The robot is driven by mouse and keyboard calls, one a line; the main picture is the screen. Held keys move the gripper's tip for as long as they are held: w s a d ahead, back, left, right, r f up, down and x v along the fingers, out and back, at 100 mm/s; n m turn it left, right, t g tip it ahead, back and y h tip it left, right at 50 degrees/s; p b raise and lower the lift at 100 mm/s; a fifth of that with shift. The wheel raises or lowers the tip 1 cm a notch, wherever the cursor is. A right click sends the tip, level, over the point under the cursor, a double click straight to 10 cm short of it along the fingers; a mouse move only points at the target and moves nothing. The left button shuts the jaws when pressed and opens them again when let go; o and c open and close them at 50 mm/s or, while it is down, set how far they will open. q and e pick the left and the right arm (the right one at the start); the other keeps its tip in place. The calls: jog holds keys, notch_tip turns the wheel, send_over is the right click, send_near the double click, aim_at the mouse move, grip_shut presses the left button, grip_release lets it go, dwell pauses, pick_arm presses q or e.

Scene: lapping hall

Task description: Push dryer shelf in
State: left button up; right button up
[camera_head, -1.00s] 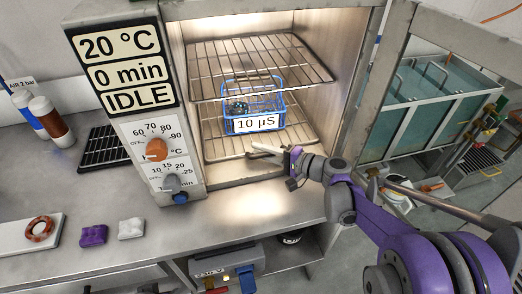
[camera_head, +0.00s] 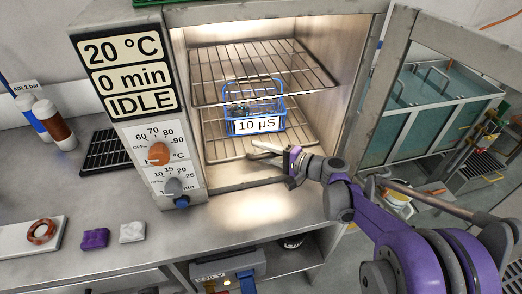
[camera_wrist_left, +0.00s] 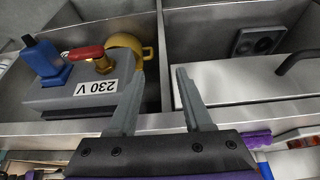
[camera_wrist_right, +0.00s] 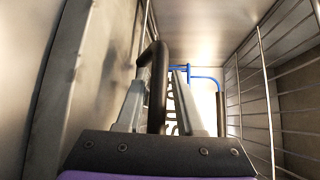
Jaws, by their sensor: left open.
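The dryer (camera_head: 190,75) stands open, with an upper wire shelf (camera_head: 225,92) and a lower wire shelf (camera_head: 220,148) inside. A blue wire basket (camera_head: 283,103) labelled 10 µS rests on the lower shelf. My right gripper (camera_head: 258,149) is at the front of the lower shelf, below the basket. In the right wrist view its fingers (camera_wrist_right: 163,80) are apart, pointing at the blue basket (camera_wrist_right: 205,77). A dark curved handle (camera_wrist_right: 157,90) overlaps the left finger; its contact with the finger is unclear. My left gripper (camera_wrist_left: 160,75) is open and empty, away from the dryer interior.
The open dryer door (camera_head: 395,75) stands at the right, beside my right arm. The bench top (camera_head: 120,200) holds a black rack (camera_head: 105,150), bottles and small purple and white pieces. A 230 V box (camera_wrist_left: 75,90) with a red-handled valve lies below my left gripper.

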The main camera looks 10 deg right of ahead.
aim_at(275, 155)
jog(key=v, duration=0.7)
jog(key=shift+s+d+p, duration=0.2)
jog(key=shift+p, duration=0.1)
jog(key=b, duration=0.3)
jog(key=s+b, duration=0.1)
jog(key=b, duration=0.2)
jog(key=shift+s+f, duration=0.15)
jog(key=shift+f, duration=0.15)
jog(key=shift+a+r, duration=0.1)
jog(key=shift+a, duration=0.1)
jog(key=b+x, duration=0.1)
jog(key=x, duration=0.6)
jog(key=shift+r, duration=0.15)
grip_shut()
